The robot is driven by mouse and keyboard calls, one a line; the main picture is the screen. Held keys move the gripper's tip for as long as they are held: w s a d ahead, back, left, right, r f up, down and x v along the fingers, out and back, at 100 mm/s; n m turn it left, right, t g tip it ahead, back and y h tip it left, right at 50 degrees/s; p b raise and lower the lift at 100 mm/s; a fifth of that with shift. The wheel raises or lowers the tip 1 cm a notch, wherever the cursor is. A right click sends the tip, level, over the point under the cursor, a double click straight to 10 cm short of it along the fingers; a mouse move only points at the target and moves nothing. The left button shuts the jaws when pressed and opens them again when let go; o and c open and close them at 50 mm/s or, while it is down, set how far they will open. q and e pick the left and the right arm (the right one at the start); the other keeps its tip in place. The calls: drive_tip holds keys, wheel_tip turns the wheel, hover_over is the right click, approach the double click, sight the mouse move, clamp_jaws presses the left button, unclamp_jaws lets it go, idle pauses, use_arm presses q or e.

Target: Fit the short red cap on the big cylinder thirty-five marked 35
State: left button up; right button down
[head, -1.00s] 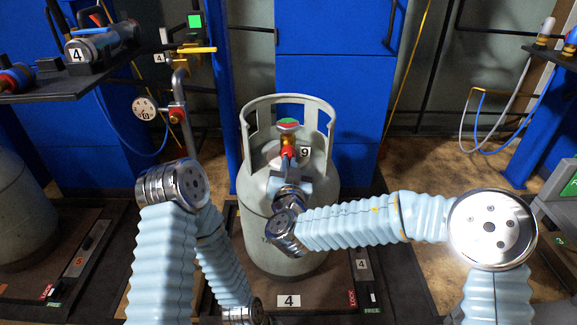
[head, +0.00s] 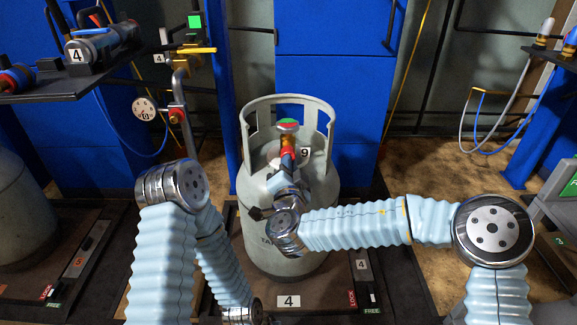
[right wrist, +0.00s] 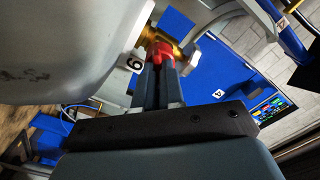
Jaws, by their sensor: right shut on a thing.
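A big grey cylinder (head: 283,235) with a cut-out collar stands upright in the middle of the head view. A tag (head: 305,153) by its valve reads 9; I see no 35 on it. Its valve has a green-and-red top (head: 288,124). My right gripper (head: 287,160) is at the valve inside the collar, shut on the short red cap (right wrist: 162,51). In the right wrist view the cap is between the fingertips, against or just before the brass valve (right wrist: 159,36); I cannot tell whether it is seated.
The collar (head: 244,135) surrounds the valve closely. A gauge (head: 144,109) on a pipe stands left of the cylinder. A dark shelf (head: 75,84) holds a device marked 4. Another grey cylinder (head: 22,215) is at the far left. Open floor shows right of the cylinder.

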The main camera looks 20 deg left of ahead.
drive_tip(key=m, duration=0.3)
drive_tip(key=shift+f+m, duration=0.2)
drive_tip(key=shift+m, duration=0.1)
drive_tip(key=shift+r, duration=0.1)
drive_tip(key=c, duration=1.1)
unclamp_jaws()
